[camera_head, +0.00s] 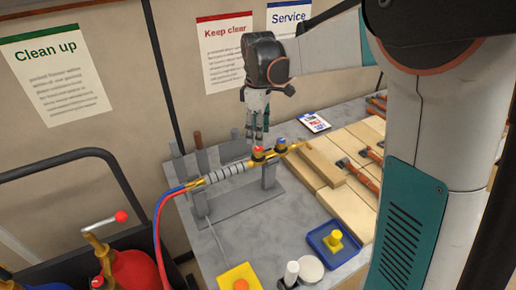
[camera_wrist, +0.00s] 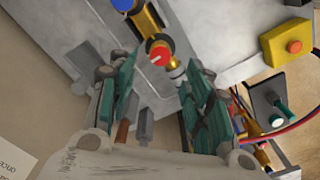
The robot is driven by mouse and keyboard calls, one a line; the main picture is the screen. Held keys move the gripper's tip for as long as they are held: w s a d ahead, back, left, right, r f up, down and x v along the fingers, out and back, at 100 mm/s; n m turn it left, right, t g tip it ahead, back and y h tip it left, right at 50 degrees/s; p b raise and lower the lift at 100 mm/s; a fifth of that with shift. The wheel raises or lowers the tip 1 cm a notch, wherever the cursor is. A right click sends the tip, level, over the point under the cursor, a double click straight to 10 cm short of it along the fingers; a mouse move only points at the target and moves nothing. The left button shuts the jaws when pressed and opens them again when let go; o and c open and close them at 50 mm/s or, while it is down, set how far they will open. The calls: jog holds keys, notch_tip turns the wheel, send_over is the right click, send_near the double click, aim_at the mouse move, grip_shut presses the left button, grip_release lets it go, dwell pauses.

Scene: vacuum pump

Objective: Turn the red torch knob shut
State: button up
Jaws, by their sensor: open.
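The torch (camera_head: 225,172) lies on a grey stand on the workbench, brass with a ribbed grey grip. The red torch knob (camera_head: 258,151) and a blue knob (camera_head: 281,142) are on its brass body towards the tip. In the wrist view the red knob (camera_wrist: 160,52) has a pale mark on its face and shows between the fingertips. The blue knob (camera_wrist: 123,4) is at the top edge. My gripper (camera_head: 257,136) points down just above the red knob. Its teal fingers (camera_wrist: 164,72) are open and hold nothing. Whether a finger touches the knob I cannot tell.
Red and blue hoses (camera_head: 160,207) leave the torch's left end. Upright tools stand behind it by the wall. Wooden boards (camera_head: 343,205), a blue tray (camera_head: 335,252) and a yellow button box (camera_head: 240,277) lie to the right and front. Gas bottles stand at lower left.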

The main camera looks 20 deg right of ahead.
aim_at(258, 149)
notch_tip(258, 149, down, 7)
jog(key=shift+r+b, duration=0.15)
jog(key=shift+b, duration=0.3)
jog(key=c, duration=1.1)
